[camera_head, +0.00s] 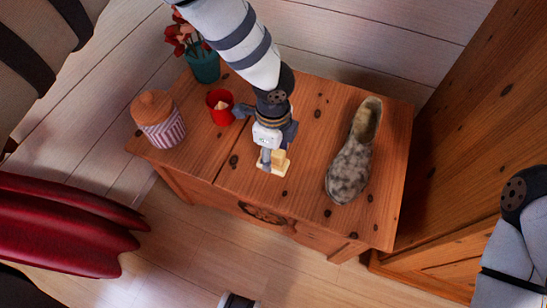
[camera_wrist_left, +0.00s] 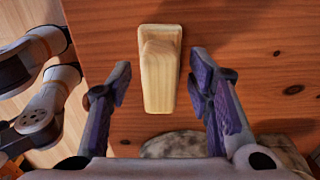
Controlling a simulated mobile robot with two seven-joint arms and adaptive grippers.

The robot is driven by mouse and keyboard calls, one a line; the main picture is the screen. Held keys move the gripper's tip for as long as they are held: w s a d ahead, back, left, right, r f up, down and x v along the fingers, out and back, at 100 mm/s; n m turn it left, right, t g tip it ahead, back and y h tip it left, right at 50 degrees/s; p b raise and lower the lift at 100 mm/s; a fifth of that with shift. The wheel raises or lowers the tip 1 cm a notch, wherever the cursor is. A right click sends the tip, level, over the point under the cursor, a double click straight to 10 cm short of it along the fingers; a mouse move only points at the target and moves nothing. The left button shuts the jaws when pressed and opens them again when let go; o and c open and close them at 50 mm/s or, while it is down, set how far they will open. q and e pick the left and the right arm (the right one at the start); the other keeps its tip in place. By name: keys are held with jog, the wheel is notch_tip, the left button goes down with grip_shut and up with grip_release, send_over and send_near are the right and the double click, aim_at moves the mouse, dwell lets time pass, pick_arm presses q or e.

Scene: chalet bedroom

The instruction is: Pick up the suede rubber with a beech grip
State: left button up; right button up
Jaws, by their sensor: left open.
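The suede rubber with a beech grip (camera_head: 280,161) is a pale wooden block on the wooden chest top near its front edge, partly hidden by my left gripper (camera_head: 271,153) in the head view. In the left wrist view the rubber (camera_wrist_left: 159,75) shows its light beech grip; its suede underside is not visible. My left gripper (camera_wrist_left: 161,76) is open, with one finger on each side of the rubber and gaps between. It is not holding it.
A mottled grey shoe (camera_head: 352,158) stands right of the rubber on the chest (camera_head: 310,110). A red mug (camera_head: 219,107), a striped jar with a wooden lid (camera_head: 158,120) and a teal vase (camera_head: 204,67) with red flowers stand left. A wooden cabinet (camera_head: 450,150) rises at right.

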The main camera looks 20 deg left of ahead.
pick_arm(q)
grip_shut()
jog(key=shift+r, duration=0.15)
jog(key=r, duration=0.2)
jog(key=r+p, duration=0.1)
jog(key=r, duration=0.1)
jog(key=shift+s+d, duration=0.15)
jog(key=shift+d, duration=0.05)
jog(key=s+d+r+p, duration=0.2)
jog(key=s+d+r, duration=0.6)
jog(key=s+r, duration=0.1)
jog(key=shift+s+d, duration=0.15)
jog(key=shift+s, duration=0.65)
pick_arm(e)
jog(key=w+r, duration=0.1)
jog(key=r, duration=0.2)
jog(key=shift+w+t, duration=0.3)
jog(key=shift+w, duration=0.05)
